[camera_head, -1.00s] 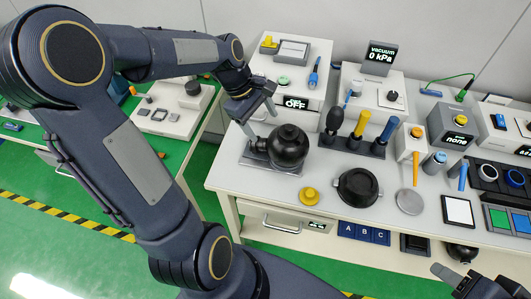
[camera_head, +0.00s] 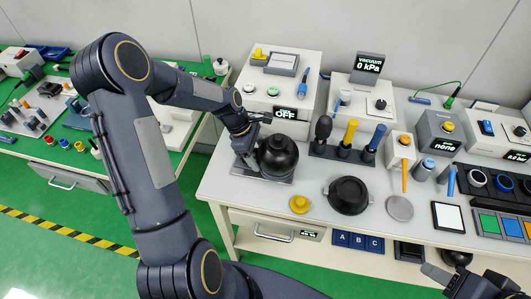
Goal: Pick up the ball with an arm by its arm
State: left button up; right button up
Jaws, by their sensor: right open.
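The black ball (camera_head: 279,156) sits on a grey plate (camera_head: 262,177) at the left end of the white workbench. Its short side arm, on the ball's left, is mostly hidden behind my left gripper. My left gripper (camera_head: 246,157) reaches down from the left, right beside the ball at that arm. Its fingertips are small and partly merged with the dark parts, so I cannot tell whether they are shut on the arm. My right gripper (camera_head: 466,284) is at the lower right edge, open and empty, away from the ball and in front of the bench.
Behind the ball stands a white box with an OFF display (camera_head: 286,113). A rack of coloured handles (camera_head: 343,152) stands to the right. A yellow knob (camera_head: 300,204) and a black lidded pot (camera_head: 348,195) are in front. A green side table (camera_head: 70,155) is at left.

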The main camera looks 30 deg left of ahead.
pick_arm(q)
jog(key=c, duration=1.3)
jog(key=shift+r, duration=0.1)
jog(key=shift+c, duration=0.2)
